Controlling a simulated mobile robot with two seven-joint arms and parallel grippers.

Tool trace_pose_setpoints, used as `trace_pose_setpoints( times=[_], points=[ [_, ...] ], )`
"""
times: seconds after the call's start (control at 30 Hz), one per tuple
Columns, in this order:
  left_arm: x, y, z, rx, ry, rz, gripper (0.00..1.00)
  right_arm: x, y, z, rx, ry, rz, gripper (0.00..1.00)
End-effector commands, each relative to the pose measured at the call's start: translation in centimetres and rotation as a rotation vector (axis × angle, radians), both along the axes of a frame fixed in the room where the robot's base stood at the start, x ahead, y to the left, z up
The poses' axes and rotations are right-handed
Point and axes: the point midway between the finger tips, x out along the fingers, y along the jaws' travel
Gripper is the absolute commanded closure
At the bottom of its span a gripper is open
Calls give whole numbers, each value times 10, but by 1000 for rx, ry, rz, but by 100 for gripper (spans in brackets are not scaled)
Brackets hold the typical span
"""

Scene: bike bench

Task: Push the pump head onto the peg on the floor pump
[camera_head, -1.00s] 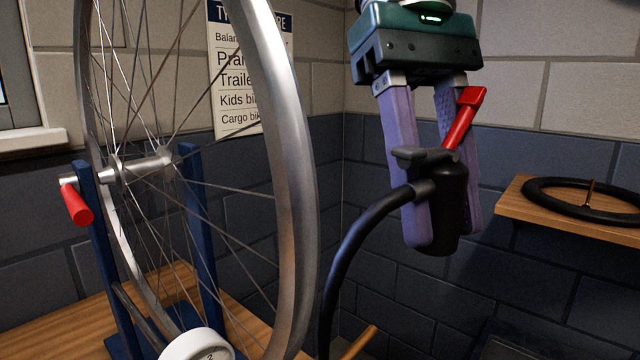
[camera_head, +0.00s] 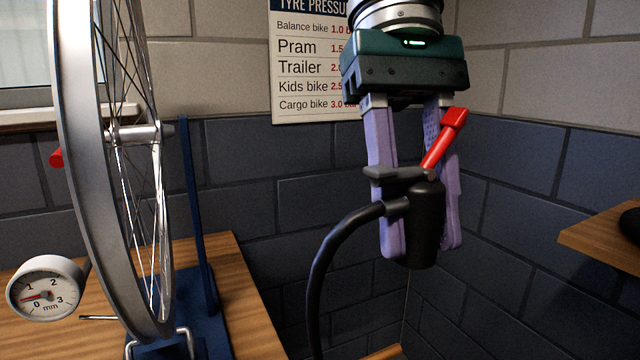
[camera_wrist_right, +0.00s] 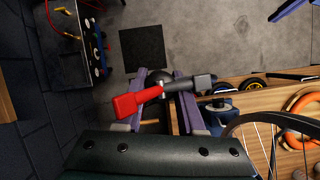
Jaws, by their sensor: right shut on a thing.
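The black pump head (camera_head: 426,225) with its red lever (camera_head: 443,140) is held between the purple fingers of my right gripper (camera_head: 420,245). It hangs upright in the air in the head view, with the lever tilted up to the right. A black hose (camera_head: 325,255) runs from its left side down out of the picture. In the right wrist view the red lever (camera_wrist_right: 135,102) lies across the fingers of my right gripper (camera_wrist_right: 170,85). The floor pump's peg cannot be made out; a wooden bar (camera_head: 385,352) shows at the bottom edge below the hose.
A bicycle wheel (camera_head: 85,170) stands in a blue stand (camera_head: 197,220) on the wooden bench (camera_head: 235,300) at the left. A dial gauge (camera_head: 45,288) is beside it. A wooden shelf (camera_head: 590,238) juts in at the right. A pressure chart (camera_head: 300,65) hangs behind.

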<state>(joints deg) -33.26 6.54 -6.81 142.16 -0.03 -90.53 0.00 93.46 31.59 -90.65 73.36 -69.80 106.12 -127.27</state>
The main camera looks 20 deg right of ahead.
Motion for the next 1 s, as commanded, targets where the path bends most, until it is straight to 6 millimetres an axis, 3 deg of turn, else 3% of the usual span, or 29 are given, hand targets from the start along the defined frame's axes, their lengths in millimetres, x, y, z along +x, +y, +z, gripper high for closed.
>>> trace_pose_setpoints(
  times=[0.03, 0.27, 0.67, 1.0],
  points=[
    [1, 1, -19, 2, -1, 1, 100, 2, 1, -24, 0, 2, -37, 100],
    [0, 1, -75, 2, -1, -1, 100, 17, 8, -102, 0, 3, -256, 100],
    [0, 3, -214, 9, 1, -8, 100, 54, 13, -300, -1, 6, -834, 100],
    [0, 2, -328, 8, 1, -8, 100, 83, 3, -466, 0, 4, -1322, 100]
  ],
)
